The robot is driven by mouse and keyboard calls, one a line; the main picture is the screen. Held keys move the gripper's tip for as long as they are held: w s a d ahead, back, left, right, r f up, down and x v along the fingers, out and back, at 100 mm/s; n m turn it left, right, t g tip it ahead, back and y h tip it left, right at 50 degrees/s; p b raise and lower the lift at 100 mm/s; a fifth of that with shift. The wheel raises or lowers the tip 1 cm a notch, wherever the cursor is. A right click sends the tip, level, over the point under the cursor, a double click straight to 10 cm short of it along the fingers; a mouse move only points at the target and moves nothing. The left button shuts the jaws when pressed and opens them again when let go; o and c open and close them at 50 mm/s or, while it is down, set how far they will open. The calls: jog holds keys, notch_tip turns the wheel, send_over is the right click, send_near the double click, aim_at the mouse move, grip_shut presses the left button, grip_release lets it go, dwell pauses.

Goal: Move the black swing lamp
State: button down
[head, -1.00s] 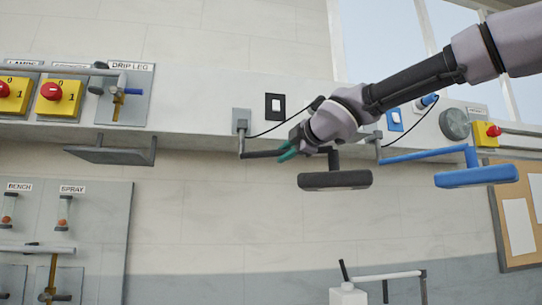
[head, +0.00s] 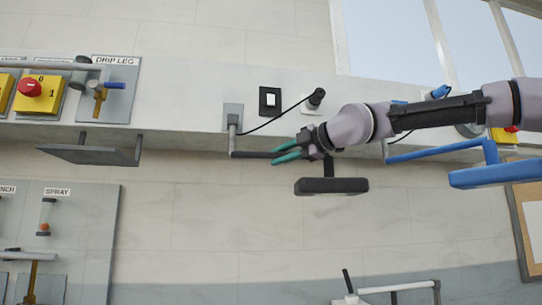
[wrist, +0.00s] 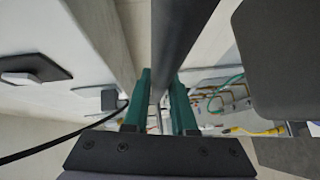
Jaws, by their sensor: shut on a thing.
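The black swing lamp hangs from a grey wall bracket (head: 233,115). Its dark arm (head: 250,154) runs right from the bracket, and its flat black head (head: 332,187) hangs level below my wrist. My gripper (head: 288,156) has teal fingers and is shut on the lamp's arm, between bracket and head. In the wrist view the dark bar (wrist: 178,45) passes between the teal fingers (wrist: 162,103), and the lamp head (wrist: 285,60) fills the upper right. My wrist hides part of the lamp's arm in the head view.
A blue swing lamp (head: 495,176) is close on the right, behind and below my forearm. A grey shelf-like plate (head: 90,154) hangs on the left. A black switch (head: 270,102) and a black cord (head: 270,125) are on the wall near the bracket. Space below the lamp is open.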

dwell(0.3)
jog(key=c, duration=0.7)
grip_release()
jog(key=shift+w, duration=0.1)
jog(key=shift+c, duration=0.2)
jog(key=shift+d, duration=0.1)
jog(key=v, duration=1)
jog(key=shift+s+d, duration=0.25)
